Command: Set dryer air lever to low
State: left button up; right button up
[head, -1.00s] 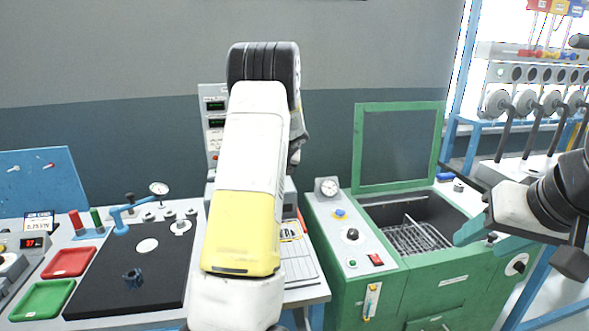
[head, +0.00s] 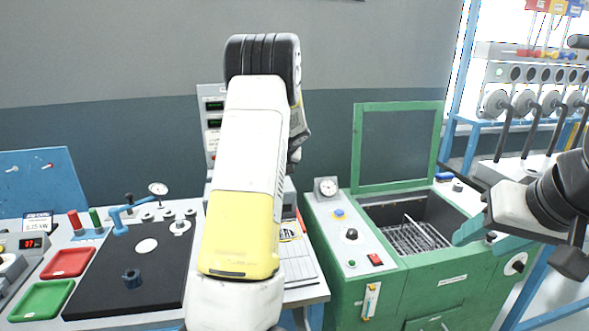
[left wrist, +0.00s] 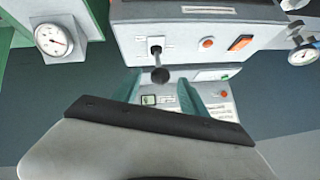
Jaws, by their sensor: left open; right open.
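In the left wrist view, a lever with a black ball knob (left wrist: 159,74) sticks out of a slot plate on a grey box (left wrist: 195,40). My left gripper (left wrist: 158,88) is open, its teal fingers on either side of the knob in the picture; I cannot tell whether they touch it. In the head view my left arm hides this gripper and most of the box. A narrow slotted plate with a small yellow piece (head: 371,300) is on the front of the green cabinet (head: 450,275). My right gripper (head: 468,232) is open and empty in front of the cabinet's right side.
A gauge (left wrist: 54,40) stands near the box. The green cabinet has a raised lid (head: 398,145). Red (head: 68,262) and green (head: 41,299) trays lie at left.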

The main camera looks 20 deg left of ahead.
pick_arm(q)
jog(key=v, duration=0.6)
jog(key=shift+a, duration=0.1)
